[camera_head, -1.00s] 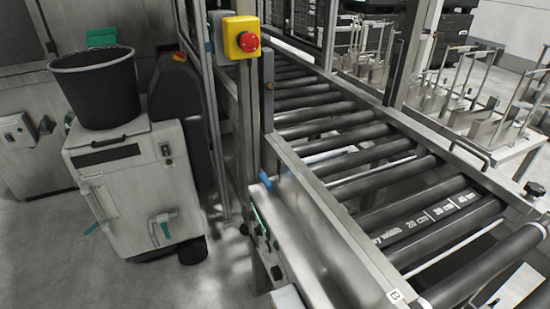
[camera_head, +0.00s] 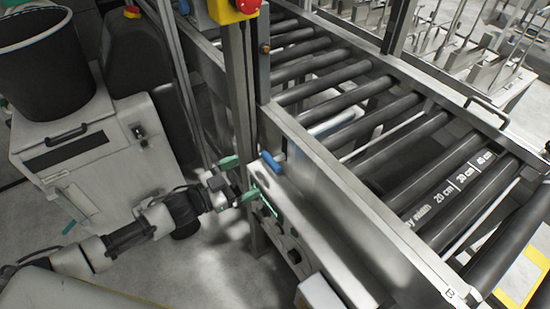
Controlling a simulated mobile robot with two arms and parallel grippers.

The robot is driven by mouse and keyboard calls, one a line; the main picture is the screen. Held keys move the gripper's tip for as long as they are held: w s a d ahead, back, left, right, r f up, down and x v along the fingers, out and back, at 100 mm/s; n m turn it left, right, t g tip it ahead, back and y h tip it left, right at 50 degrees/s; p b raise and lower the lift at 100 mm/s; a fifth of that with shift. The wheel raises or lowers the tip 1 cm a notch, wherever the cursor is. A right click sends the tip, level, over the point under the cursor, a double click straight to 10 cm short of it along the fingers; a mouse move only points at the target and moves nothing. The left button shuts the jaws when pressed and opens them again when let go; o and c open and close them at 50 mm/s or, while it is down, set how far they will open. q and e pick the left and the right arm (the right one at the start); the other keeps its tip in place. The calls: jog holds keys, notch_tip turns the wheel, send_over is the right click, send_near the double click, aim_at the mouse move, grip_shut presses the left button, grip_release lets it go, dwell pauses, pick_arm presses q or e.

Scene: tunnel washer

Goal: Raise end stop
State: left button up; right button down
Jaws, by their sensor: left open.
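A roller conveyor (camera_head: 350,108) runs from the back toward the lower right. A blue handle (camera_head: 271,163) sits at its near left side, above a metal side panel with a green strip (camera_head: 265,204) and dark knobs (camera_head: 293,256). No raised end stop plate is clear to me, and I cannot tell which part is the end stop. My left gripper (camera_head: 240,180) has green fingertips. It is open, just left of the blue handle and the panel. It appears empty. I cannot tell whether a fingertip touches the panel. My right gripper is not in view.
A post with a yellow box and red button (camera_head: 247,7) rises behind my left gripper. A white cabinet (camera_head: 85,150) carrying a black bucket (camera_head: 40,65) stands at left. Metal racks (camera_head: 480,40) stand beyond the conveyor. Floor shows between cabinet and conveyor.

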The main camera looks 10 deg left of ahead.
aim_at(275, 158)
pick_arm(q)
jog(key=p+x, duration=0.1)
jog(key=x, duration=0.8)
jog(key=shift+a, duration=0.15)
jog(key=shift+w+d+f, duration=0.1)
jog(key=shift+w+d, duration=0.35)
jog(key=shift+w, duration=0.05)
jog(key=shift+w+d, duration=0.1)
jog(key=shift+c, duration=0.2)
jog(key=c, duration=0.9)
notch_tip(275, 158, up, 6)
jog(key=p, duration=0.5)
jog(key=shift+r, duration=0.2)
jog(key=shift+w+f, duration=0.1)
